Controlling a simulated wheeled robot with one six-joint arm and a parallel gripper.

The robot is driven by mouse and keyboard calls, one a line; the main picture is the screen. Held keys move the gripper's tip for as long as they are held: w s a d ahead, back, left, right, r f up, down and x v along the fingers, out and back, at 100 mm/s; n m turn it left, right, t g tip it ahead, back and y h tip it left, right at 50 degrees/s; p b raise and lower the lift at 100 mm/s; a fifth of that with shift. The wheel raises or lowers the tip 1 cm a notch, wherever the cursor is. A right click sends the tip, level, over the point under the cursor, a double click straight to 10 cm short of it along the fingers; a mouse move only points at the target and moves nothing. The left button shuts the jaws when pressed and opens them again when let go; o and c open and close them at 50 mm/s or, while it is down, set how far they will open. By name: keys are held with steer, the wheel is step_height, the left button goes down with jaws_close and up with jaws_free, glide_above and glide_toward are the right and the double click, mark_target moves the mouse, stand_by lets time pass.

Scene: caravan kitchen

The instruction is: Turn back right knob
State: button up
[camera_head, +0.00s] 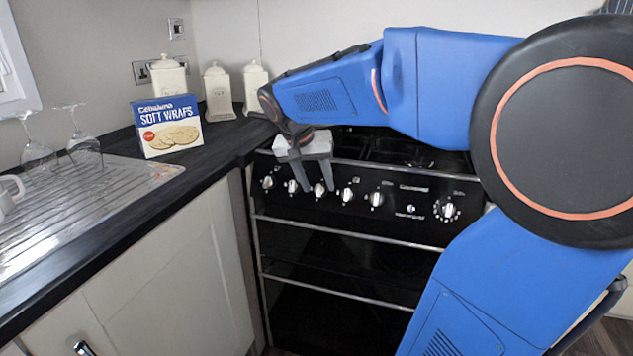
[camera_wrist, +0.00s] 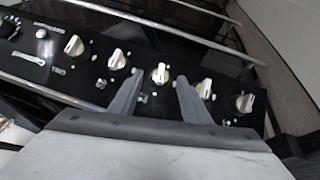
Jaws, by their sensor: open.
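The black cooker front carries a row of several silver-white knobs. My gripper (camera_head: 319,188) reaches down in front of the panel, its two grey fingers apart. The third knob from the left (camera_head: 319,190) sits between the fingertips. The wrist view shows this knob (camera_wrist: 160,74) in the gap between the open fingers (camera_wrist: 160,77), with space on both sides and no visible grip. Neighbouring knobs are the second from left (camera_head: 292,186) and the fourth (camera_head: 347,195). The markings are too small to read, so I cannot tell which burner each knob serves.
Oven rails (camera_head: 345,232) run below the panel, and the hob (camera_head: 400,150) lies above it. At left is a dark worktop (camera_head: 110,200) with a metal drainer (camera_head: 70,215), upturned glasses (camera_head: 84,143), a Soft Wraps box (camera_head: 168,126) and white canisters (camera_head: 217,95).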

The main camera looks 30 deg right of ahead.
steer(key=c, duration=1)
steer(key=shift+w+a, duration=0.1)
steer(key=shift+w+a+n+g+h, duration=0.2)
steer(key=shift+n+g+h, duration=0.55)
steer(key=shift+n, duration=0.25)
steer(key=shift+w+a+f+n+g+h, duration=0.1)
steer(key=shift+a+f+n+g+h, duration=0.2)
steer(key=shift+n+h, duration=1.1)
steer(key=shift+w+a+f+n+g+h, duration=0.15)
steer(key=shift+f+n+g+h, duration=0.25)
steer(key=shift+n+h, duration=0.95)
steer(key=shift+s+a+f+n+g+h, duration=0.1)
steer(key=shift+a+f+n+g+h, duration=0.2)
steer(key=shift+n+h, duration=1.1)
steer(key=shift+f+n, duration=0.1)
steer(key=shift+n, duration=0.25)
steer(key=shift+c, duration=0.2)
